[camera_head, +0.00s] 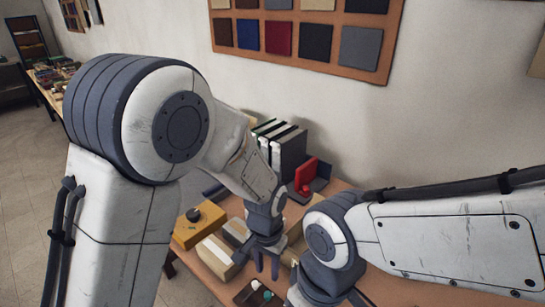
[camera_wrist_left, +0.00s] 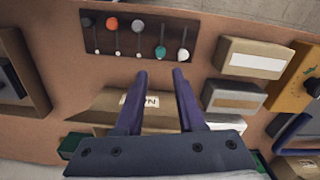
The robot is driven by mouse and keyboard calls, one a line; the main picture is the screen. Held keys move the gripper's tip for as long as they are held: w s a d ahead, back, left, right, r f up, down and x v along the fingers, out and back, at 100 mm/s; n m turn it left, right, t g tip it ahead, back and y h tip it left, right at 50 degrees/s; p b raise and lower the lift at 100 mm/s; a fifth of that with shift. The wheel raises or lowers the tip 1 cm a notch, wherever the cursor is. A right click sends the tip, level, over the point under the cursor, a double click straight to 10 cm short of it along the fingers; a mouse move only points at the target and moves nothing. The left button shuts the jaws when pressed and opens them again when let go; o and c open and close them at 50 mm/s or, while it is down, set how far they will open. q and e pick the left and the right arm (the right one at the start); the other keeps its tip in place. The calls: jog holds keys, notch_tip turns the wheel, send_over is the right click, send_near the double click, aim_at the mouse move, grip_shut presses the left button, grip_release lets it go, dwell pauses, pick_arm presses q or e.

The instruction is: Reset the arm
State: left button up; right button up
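My left arm comes in from the left of the head view and bends down over the table (camera_head: 345,187). My left gripper (camera_head: 266,266) points down over the table. In the left wrist view its two dark purple fingers (camera_wrist_left: 160,76) stand apart with nothing held between them. A cardboard box with a white label (camera_wrist_left: 155,103) lies beneath the fingers. My right arm comes in from the right in the head view, and its wrist drops past the bottom edge. My right gripper's fingers do not show.
A dark tray of round-headed tools (camera_wrist_left: 138,37) lies ahead of the left fingertips. Cardboard boxes (camera_wrist_left: 252,58) and a yellow box (camera_head: 199,223) are close by. Grey binders (camera_head: 289,152) and a red object (camera_head: 305,174) stand near the wall, below a swatch board (camera_head: 341,75).

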pick_arm(q)
jog(key=s+a+r, duration=0.1)
jog(key=s+r, duration=0.4)
jog(key=s, duration=0.3)
jog(key=s+a+r+m+h, duration=0.1)
jog(key=s+a+r, duration=0.1)
jog(key=s+r, duration=0.4)
jog(key=s, duration=0.3)
jog(key=shift+m, duration=0.3)
jog(key=shift+r, duration=0.1)
dwell(1.6)
